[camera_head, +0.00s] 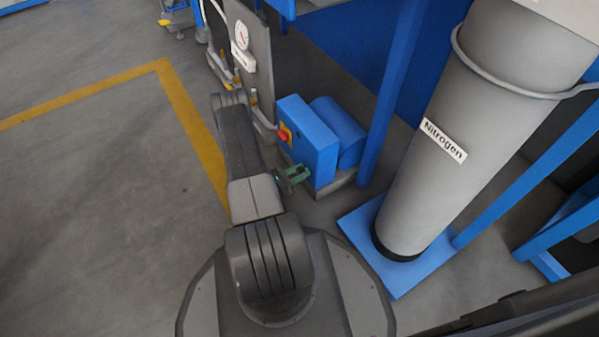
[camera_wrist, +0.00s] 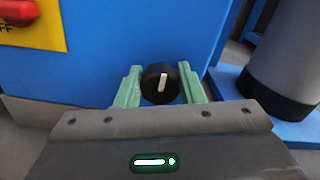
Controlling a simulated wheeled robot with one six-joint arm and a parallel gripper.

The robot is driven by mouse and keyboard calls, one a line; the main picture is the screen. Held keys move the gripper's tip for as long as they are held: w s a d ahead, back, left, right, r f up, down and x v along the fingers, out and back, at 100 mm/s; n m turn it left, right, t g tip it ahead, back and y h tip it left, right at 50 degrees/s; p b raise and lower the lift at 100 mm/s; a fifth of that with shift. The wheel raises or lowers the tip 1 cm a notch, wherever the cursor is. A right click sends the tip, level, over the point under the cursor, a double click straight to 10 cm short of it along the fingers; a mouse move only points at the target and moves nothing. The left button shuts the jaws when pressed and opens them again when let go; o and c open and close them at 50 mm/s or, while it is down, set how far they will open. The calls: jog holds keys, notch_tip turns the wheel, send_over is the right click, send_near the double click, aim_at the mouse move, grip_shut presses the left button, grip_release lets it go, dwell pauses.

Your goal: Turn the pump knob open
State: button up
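The pump is a blue box with a rounded blue body (camera_head: 312,140) at the centre of the head view. In the wrist view its blue front face (camera_wrist: 130,45) fills the upper middle. A round black knob (camera_wrist: 160,84) with a white, nearly upright mark sits low on that face. My gripper (camera_wrist: 162,88) has its two green fingers apart, one on each side of the knob. I cannot tell whether they touch it. In the head view my gripper (camera_head: 294,176) is at the pump's lower front, and the knob is not visible there.
A red switch (camera_wrist: 20,10) on a yellow plate is at the wrist view's upper left. A grey Nitrogen cylinder (camera_head: 450,130) stands on a blue base (camera_head: 400,277) to the right. A gauge panel (camera_head: 245,50) is behind my arm. The floor at left is clear.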

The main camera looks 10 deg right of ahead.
jog(key=shift+n, duration=0.4)
jog(key=n, duration=0.4)
jog(key=shift+w, duration=0.1)
jog(key=n, duration=0.4)
jog(key=shift+f+n, duration=0.15)
jog(key=shift+n, duration=0.15)
jog(key=n, duration=0.4)
jog(key=shift+w+a+f, duration=0.1)
jog(key=n, duration=0.4)
jog(key=shift+f, duration=0.1)
jog(key=shift+n, duration=0.4)
jog(key=o, duration=1)
jog(key=shift+a, duration=0.1)
